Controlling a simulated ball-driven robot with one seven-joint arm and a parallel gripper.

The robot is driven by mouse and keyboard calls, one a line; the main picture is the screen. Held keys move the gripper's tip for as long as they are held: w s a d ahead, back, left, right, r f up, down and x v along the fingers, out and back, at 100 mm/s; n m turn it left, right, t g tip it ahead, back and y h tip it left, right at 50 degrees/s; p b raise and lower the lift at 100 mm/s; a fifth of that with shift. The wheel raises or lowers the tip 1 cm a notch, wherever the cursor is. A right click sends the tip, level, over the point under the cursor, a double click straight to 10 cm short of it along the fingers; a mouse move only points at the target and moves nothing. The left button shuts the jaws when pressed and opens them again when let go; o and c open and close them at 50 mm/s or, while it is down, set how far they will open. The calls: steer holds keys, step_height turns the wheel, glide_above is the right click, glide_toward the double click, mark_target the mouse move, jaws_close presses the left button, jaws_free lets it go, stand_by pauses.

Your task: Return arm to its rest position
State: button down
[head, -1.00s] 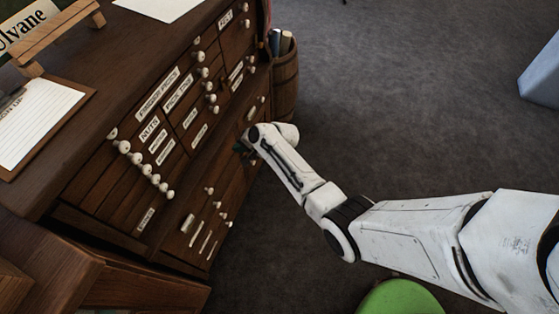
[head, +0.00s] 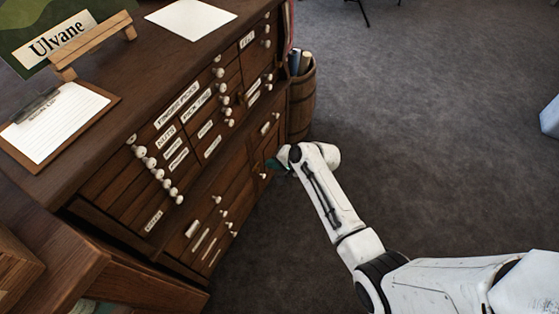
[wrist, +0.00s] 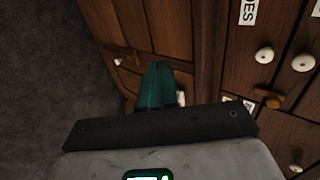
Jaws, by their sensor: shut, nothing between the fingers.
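My gripper (head: 277,164) is at the end of my white arm, in front of the right part of the wooden drawer cabinet (head: 88,192). In the wrist view its dark green fingers (wrist: 155,84) are together, with nothing between them. The fingertips point toward the cabinet front, close to a pale knob partly hidden behind them. I cannot tell whether they touch it.
The cabinet has many labelled drawers with white knobs (wrist: 264,54). A clipboard (head: 62,122) and a sign reading Ulvane (head: 62,40) are on its top. A wooden barrel (head: 301,100) stands beside its far end. Grey carpet (head: 430,130) is open to the right.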

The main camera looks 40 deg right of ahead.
steer(key=shift+v, duration=1.55)
steer(key=s+a+r+n+g+h, duration=0.1)
steer(key=s+n, duration=0.3)
steer(key=s, duration=0.5)
steer(key=s+a+r+n+g+h, duration=0.1)
steer(key=s+a+r+n+g, duration=0.3)
steer(key=s, duration=0.5)
steer(key=s+a+r+n+g+h, duration=0.1)
steer(key=s+a+r+n+g, duration=0.1)
steer(key=s+n, duration=0.4)
steer(key=s+r+g, duration=0.1)
steer(key=s, duration=0.2)
steer(key=shift+s+a, duration=0.3)
steer(key=shift+r, duration=0.1)
